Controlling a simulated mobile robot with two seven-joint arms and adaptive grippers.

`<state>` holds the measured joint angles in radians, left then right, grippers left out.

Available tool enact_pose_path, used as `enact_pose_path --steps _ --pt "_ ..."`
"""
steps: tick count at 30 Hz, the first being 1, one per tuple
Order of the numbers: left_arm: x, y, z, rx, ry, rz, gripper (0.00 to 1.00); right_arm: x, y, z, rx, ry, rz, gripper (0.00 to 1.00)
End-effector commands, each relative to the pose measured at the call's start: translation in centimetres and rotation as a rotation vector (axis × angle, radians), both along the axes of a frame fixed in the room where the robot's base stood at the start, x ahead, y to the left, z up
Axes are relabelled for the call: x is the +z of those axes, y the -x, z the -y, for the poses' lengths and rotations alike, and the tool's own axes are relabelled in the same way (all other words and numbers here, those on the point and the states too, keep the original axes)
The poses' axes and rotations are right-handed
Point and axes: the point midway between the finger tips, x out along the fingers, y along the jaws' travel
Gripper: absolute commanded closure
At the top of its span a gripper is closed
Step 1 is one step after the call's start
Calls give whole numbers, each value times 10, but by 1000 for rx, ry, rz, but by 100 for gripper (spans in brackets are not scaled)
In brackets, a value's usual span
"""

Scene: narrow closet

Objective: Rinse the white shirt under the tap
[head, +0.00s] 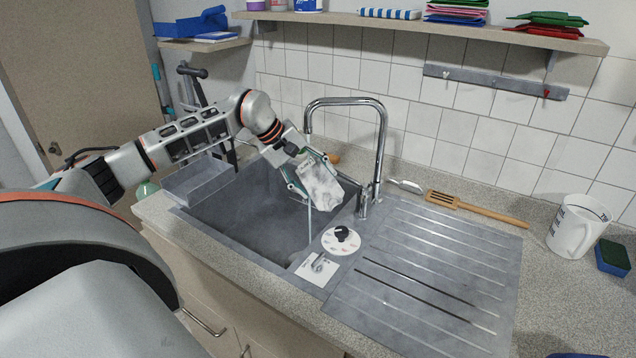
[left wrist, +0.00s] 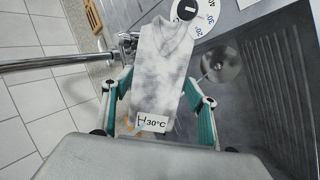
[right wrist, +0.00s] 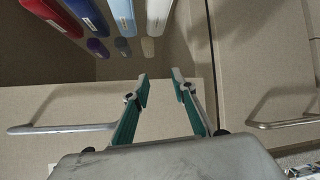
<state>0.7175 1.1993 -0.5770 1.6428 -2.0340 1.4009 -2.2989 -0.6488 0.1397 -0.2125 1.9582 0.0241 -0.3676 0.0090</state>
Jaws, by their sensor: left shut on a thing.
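The white shirt (head: 320,184) is a folded piece with grey blotches, held tilted over the sink (head: 245,222). My left gripper (head: 312,177) is shut on it. My right gripper (right wrist: 160,82) is open and empty.
A ribbed drainboard (head: 430,265) lies right of the sink, bare. Behind it are a spoon (head: 407,186) and wooden spatula (head: 480,208); a white jug (head: 578,226) and sponge (head: 612,258) stand right. Cabinet handles (right wrist: 62,128) and coloured bottles (right wrist: 120,15) show near my right gripper.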

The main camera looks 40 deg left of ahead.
Motion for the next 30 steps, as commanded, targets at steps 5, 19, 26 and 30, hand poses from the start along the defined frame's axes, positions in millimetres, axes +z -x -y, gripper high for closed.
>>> enact_pose_path --steps 5,19,26,30 --pt "3 -4 5 1 1 3 75 8 -1 0 0 -1 2 74" --pt "2 -6 7 1 0 3 75 12 -1 -1 -1 -2 5 74" --pt "1 -1 1 1 0 3 75 9 0 0 -1 -1 0 74" --pt "1 0 -1 0 0 2 75 8 0 0 -1 0 -2 74"
